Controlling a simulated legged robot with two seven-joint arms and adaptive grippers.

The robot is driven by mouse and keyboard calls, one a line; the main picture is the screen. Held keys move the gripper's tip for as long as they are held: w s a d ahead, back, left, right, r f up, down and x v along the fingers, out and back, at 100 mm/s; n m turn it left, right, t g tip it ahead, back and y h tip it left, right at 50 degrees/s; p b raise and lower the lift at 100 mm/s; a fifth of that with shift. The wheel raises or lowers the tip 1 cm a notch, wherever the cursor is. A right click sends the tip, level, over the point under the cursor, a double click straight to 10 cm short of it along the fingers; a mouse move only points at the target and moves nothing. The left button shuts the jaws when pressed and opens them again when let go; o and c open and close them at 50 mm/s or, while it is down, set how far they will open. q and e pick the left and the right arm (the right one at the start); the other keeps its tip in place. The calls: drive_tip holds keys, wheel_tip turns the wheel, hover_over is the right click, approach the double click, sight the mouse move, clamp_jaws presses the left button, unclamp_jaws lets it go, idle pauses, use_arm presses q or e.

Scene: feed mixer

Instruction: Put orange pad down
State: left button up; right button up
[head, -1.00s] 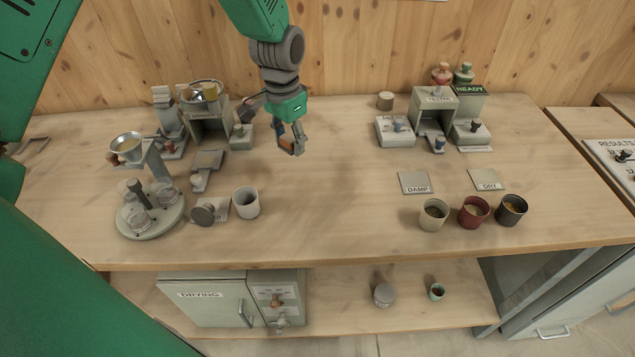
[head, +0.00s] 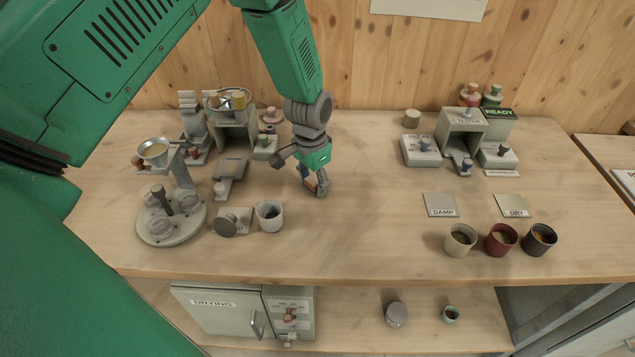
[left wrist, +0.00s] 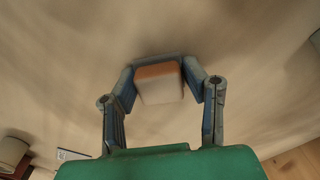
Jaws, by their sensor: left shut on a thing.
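My left gripper (head: 316,187) is low over the middle of the worktop, right of the white cup. Its fingers are shut on the orange pad (head: 309,186), which is small and partly hidden by them. In the left wrist view the pad (left wrist: 158,84) sits between the two fingers (left wrist: 160,82), with an orange edge and a paler face. Bare wood shows around it. I cannot tell whether the pad touches the worktop. My right gripper is not in view.
Left of the gripper stand a white cup (head: 269,216), a round carousel with jars (head: 171,219) and a grey-green machine (head: 236,130). To the right are a DAMP plate (head: 440,205), a DRY plate (head: 513,206) and three cups (head: 500,240). The wood between is clear.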

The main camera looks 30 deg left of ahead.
use_arm(q)
drive_tip(key=shift+s+a+f, duration=0.25)
drive_tip(key=shift+a+f, duration=0.15)
drive_tip(key=shift+a, duration=0.25)
drive_tip(key=shift+c, duration=0.5)
drive_tip(key=o, duration=1.2)
drive_tip(key=shift+s, duration=0.1)
drive_tip(key=shift+d+f, duration=0.1)
drive_tip(key=shift+d, duration=0.1)
drive_tip(key=shift+d+r, duration=0.2)
drive_tip(key=shift+d, duration=0.75)
drive_tip(key=shift+d+r, duration=0.15)
drive_tip(key=shift+d, duration=0.25)
drive_tip(key=shift+w+a, duration=0.25)
drive_tip(key=shift+a, duration=0.6)
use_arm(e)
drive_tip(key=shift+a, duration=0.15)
use_arm(q)
drive_tip(key=shift+d, duration=0.1)
